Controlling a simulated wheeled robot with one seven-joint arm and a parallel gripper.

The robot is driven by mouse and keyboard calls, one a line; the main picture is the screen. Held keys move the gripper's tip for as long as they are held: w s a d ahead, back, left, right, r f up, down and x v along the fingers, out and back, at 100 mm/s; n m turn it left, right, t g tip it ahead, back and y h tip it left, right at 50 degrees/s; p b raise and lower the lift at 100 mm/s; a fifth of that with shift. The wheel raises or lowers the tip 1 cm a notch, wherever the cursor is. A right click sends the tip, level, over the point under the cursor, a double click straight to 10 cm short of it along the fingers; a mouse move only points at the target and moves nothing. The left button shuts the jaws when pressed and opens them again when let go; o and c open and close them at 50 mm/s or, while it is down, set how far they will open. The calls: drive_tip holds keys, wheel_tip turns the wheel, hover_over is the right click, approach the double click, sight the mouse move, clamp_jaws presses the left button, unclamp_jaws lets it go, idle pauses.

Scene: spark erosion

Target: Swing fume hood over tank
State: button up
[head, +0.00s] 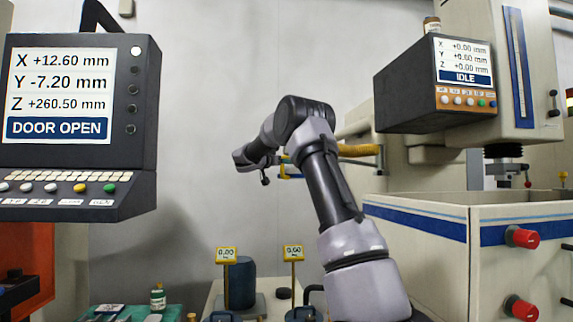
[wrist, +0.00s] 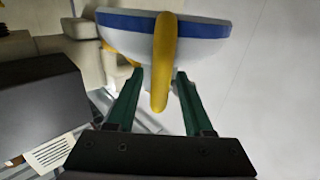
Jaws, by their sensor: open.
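The fume hood (wrist: 120,28) shows in the wrist view as a white body with a blue band, at the top. Its yellow handle (wrist: 161,60) runs down the middle of that view, between the two green fingers of my gripper (wrist: 159,76). The fingers stand apart on either side of the handle, and I cannot see either one pressing on it. In the head view my arm hides most of the hood and gripper; a yellow arm or bar (head: 358,151) shows to the right of my elbow. The tank (head: 415,228), pale with a blue stripe, stands at the right.
The machine head (head: 503,165) hangs over the tank, with an IDLE display box (head: 420,85) beside it. Red knobs (head: 525,238) stick out from the tank's front. A DOOR OPEN console (head: 75,120) stands at the left. A bench with small gauges (head: 226,254) is below.

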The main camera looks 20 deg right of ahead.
drive_tip(key=shift+w+d, duration=0.25)
drive_tip(key=shift+d, duration=0.2)
drive_tip(key=shift+c, duration=0.4)
clamp_jaws()
idle(0.8)
